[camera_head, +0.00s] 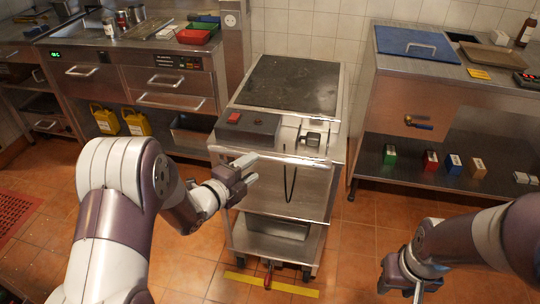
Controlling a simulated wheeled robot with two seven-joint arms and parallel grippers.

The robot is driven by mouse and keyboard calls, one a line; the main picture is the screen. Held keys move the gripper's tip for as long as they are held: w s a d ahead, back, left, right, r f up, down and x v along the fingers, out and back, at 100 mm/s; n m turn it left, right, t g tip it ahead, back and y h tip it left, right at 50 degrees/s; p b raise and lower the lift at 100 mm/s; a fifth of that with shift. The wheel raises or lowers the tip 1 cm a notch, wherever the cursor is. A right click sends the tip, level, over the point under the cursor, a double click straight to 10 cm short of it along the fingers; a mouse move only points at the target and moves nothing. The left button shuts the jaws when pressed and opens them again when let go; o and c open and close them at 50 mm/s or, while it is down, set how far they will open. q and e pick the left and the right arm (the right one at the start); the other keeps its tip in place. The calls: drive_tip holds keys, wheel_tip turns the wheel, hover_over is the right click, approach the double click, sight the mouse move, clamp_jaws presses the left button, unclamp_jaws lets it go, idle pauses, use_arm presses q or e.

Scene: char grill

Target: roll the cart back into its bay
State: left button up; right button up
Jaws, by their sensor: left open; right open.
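The cart (302,180) is a steel unit on casters with a dark flat top (292,82), standing between the two counters. A lower shelf shows below. My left gripper (250,171) is open in front of the cart's upper left front; I cannot tell whether it touches. My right gripper (400,289) is open and empty, low at the right, apart from the cart.
A yellow floor strip (271,284) lies at the cart's front foot, with a red pedal-like part (268,272) above it. The left counter (150,87) and right counter (470,95) flank the cart. Small boxes (430,161) stand on the right lower shelf. Tiled floor right of the cart is clear.

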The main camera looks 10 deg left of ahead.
sight(270, 155)
use_arm(q)
drive_tip(key=x, duration=0.9)
drive_tip(key=shift+w+d+f, duration=0.1)
clamp_jaws()
